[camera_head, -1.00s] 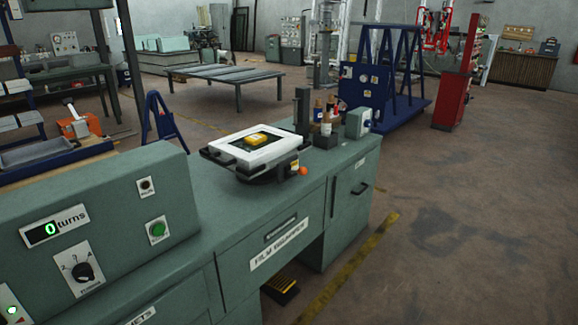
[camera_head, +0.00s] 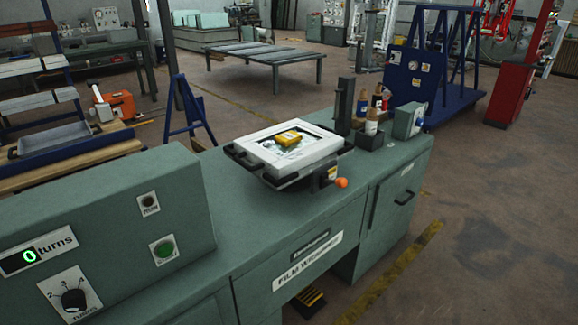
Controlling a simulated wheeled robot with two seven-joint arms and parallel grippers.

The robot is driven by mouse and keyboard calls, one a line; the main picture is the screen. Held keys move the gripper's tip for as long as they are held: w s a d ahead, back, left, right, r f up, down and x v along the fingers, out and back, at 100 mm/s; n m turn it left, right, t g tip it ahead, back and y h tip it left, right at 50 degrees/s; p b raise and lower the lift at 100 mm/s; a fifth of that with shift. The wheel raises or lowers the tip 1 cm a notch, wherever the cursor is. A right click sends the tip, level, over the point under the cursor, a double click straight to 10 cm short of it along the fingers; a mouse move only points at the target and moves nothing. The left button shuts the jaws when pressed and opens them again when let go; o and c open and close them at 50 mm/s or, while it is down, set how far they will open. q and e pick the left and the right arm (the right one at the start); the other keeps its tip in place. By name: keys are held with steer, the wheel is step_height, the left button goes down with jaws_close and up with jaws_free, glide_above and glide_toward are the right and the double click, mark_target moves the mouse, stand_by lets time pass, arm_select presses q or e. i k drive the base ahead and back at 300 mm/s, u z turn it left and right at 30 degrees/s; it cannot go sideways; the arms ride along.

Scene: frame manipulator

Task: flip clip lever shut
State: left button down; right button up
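A white rectangular frame (camera_head: 262,152) sits on a dark fixture on the green bench, with a yellow block (camera_head: 288,138) lying on its inner panel. A black handle or clip (camera_head: 238,153) sticks out at the fixture's left side. A small lever with an orange knob (camera_head: 341,183) sticks out at its front right. I cannot tell at this size which part is the clip lever or whether it is shut. Neither of my grippers is in view.
The green bench (camera_head: 225,195) carries a control box with a green button (camera_head: 163,249) and a dial (camera_head: 73,299) at left. A black post (camera_head: 345,105), several bottles (camera_head: 372,120) and a small grey-green box (camera_head: 408,120) stand behind the frame. Open floor lies to the right.

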mark_target(341, 182)
steer(key=z, duration=0.15)
steer(key=i, duration=1.15)
steer(key=z, duration=0.7)
